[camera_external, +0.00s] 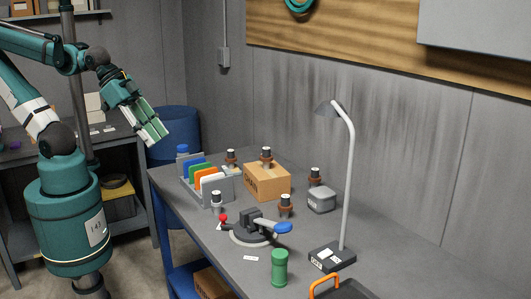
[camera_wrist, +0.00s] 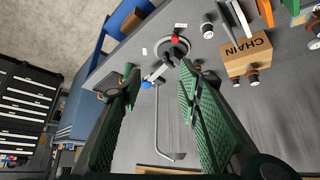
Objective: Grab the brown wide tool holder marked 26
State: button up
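Several brown tool holders with dark and pale tops stand on the grey bench in the external view: one in front of the box (camera_external: 285,207), one at right behind the grey container (camera_external: 315,176), one at the box's top edge (camera_external: 266,155), one near the rack (camera_external: 231,158). A paler holder (camera_external: 216,201) stands at left of them. I cannot read a 26 on any. Brown holders also show beside the box in the wrist view (camera_wrist: 252,76). My gripper (camera_external: 154,132) is raised left of the bench, away from all holders. In the wrist view its fingers (camera_wrist: 158,75) are spread and empty.
The bench also bears a CHAIN box (camera_external: 266,183), a colourful rack (camera_external: 207,182), a toggle clamp (camera_external: 255,229), a grey container (camera_external: 321,200), a green cylinder (camera_external: 280,267) and a tall lamp (camera_external: 350,190). An orange handle (camera_external: 324,282) is at the front. The bench's right part is mostly bare.

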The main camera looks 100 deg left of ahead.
dwell(0.4)
jog(key=o, duration=0.6)
jog(key=shift+c, duration=0.2)
jog(key=n+t+y+b, duration=0.15)
jog(key=t+b, duration=0.45)
jog(key=b, duration=0.8)
send_over(286, 209)
jog(key=s+a, duration=0.2)
jog(key=s, duration=0.1)
notch_tip(286, 209, down, 20)
jog(key=shift+s+d+f, duration=0.1)
jog(key=shift+f+b, duration=0.5)
jog(key=shift+f, duration=1.25)
